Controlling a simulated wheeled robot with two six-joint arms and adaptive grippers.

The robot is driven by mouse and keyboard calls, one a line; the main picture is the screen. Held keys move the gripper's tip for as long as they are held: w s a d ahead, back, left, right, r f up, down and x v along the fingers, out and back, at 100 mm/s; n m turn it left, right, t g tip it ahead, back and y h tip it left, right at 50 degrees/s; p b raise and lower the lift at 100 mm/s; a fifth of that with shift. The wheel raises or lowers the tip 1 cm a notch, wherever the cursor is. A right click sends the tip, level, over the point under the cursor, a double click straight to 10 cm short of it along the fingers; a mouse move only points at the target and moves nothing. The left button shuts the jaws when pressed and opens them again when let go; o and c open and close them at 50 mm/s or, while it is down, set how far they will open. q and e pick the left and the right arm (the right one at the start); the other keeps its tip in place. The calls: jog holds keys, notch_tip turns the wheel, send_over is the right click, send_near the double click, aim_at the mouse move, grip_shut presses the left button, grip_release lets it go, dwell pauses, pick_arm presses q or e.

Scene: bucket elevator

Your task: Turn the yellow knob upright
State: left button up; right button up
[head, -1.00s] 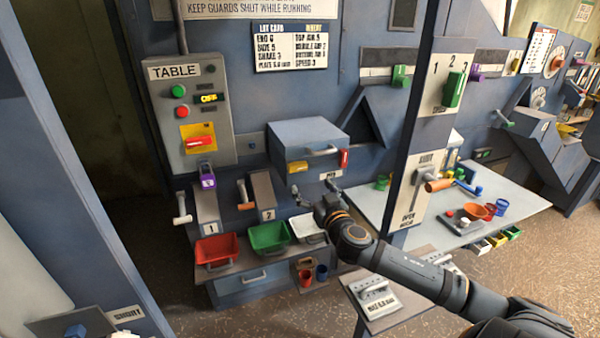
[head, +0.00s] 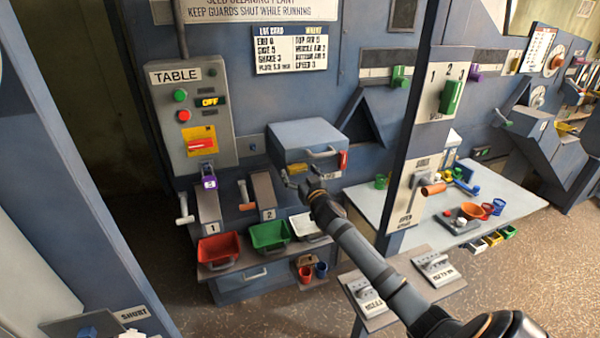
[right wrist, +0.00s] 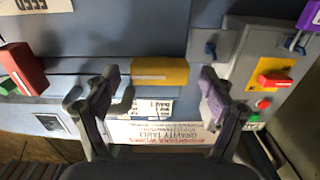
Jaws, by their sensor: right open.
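The yellow knob (right wrist: 160,72) shows in the right wrist view as a block with its long side lying across the picture, on the front of a blue-grey housing (head: 306,135). In the right wrist view the right gripper (right wrist: 158,86) is open, with one finger on either side of the knob's ends. Nothing is between the fingers but the knob beyond; contact cannot be told. My left gripper is not in view.
A red knob (head: 343,160) sits right of the yellow one on the housing; it also shows in the right wrist view (right wrist: 22,68). A TABLE switch box (head: 190,115) stands left. Red (head: 219,247) and green (head: 269,234) bins lie below. A blue post (head: 425,130) stands right.

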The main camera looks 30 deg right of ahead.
jog(key=c, duration=1.1)
jog(key=shift+c, duration=0.2)
jog(key=n+p, duration=0.1)
jog(key=n, duration=0.3)
jog(key=n+p, duration=0.1)
jog(key=n, duration=0.3)
jog(key=shift+r+n, duration=0.1)
jog(key=shift+n, duration=0.2)
jog(key=n+p, duration=0.2)
jog(key=n, duration=0.3)
jog(key=shift+n+p, duration=0.8)
jog(key=shift+n, duration=1.2)
